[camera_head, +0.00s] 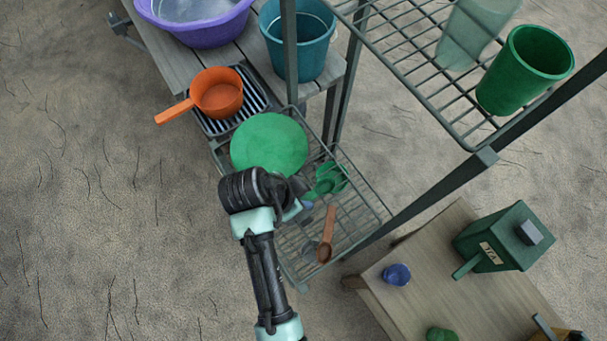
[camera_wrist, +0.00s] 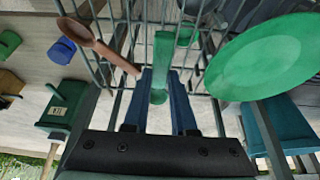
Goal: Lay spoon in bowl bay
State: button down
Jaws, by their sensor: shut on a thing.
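A brown wooden spoon (camera_head: 327,236) lies on the wire rack shelf (camera_head: 292,262), bowl end toward the near side. In the wrist view the wooden spoon (camera_wrist: 105,48) is on the left, its handle end near my left finger. My gripper (camera_head: 303,207) is over the shelf. In the wrist view my gripper (camera_wrist: 161,85) is shut on a narrow green utensil (camera_wrist: 162,60), seen between the blue fingers. A green piece (camera_head: 326,181) shows just beyond the gripper in the head view; its full shape is unclear. I cannot tell which part is the bowl bay.
A round green plate (camera_head: 268,143) is left of the gripper's tip. An orange pan (camera_head: 218,92) sits on a striped tray (camera_head: 222,122) behind it. A rack post (camera_head: 400,218) stands close on the right. A low table (camera_head: 425,262) holds a blue cup (camera_head: 396,274) and a green box (camera_head: 505,238).

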jog(key=shift+f, duration=1.95)
jog(key=c, duration=0.7)
grip_release()
jog(key=shift+f, duration=0.1)
